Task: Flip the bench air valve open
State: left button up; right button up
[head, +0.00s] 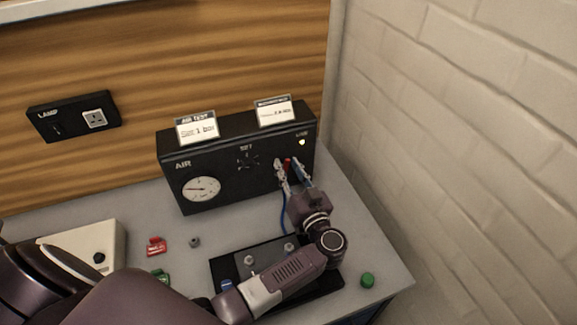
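The black AIR box (235,150) stands at the back of the bench, with a white dial gauge (201,189) on its front left. Contact cannot be made out, and the fingers hide much of the valve. A blue hose (284,215) hangs below. My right gripper is not in view.
A black tray (222,268) with small metal parts lies under my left arm. A green cap (367,280) sits near the right edge. A red item (157,246), a grey nut (194,242) and a white box (112,243) are left. A brick wall (470,130) bounds the right.

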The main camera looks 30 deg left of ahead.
pick_arm(q)
jog(key=shift+c, duration=0.2)
grip_shut()
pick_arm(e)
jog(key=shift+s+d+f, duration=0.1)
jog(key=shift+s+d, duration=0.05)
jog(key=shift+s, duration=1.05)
pick_arm(q)
jog(key=shift+s, duration=0.1)
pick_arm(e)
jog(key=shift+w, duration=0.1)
pick_arm(q)
jog(key=shift+s+n, duration=0.1)
jog(key=shift+n, duration=0.3)
jog(key=shift+s+a+n+p, duration=0.15)
jog(key=shift+n+p, duration=0.1)
jog(key=shift+n, duration=0.3)
jog(key=shift+s+a+n+p, duration=0.1)
jog(key=shift+a+n+p, duration=0.1)
jog(key=shift+n, duration=0.35)
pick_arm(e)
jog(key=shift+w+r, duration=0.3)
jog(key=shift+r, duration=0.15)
pick_arm(q)
jog(key=shift+o, duration=0.2)
grip_release()
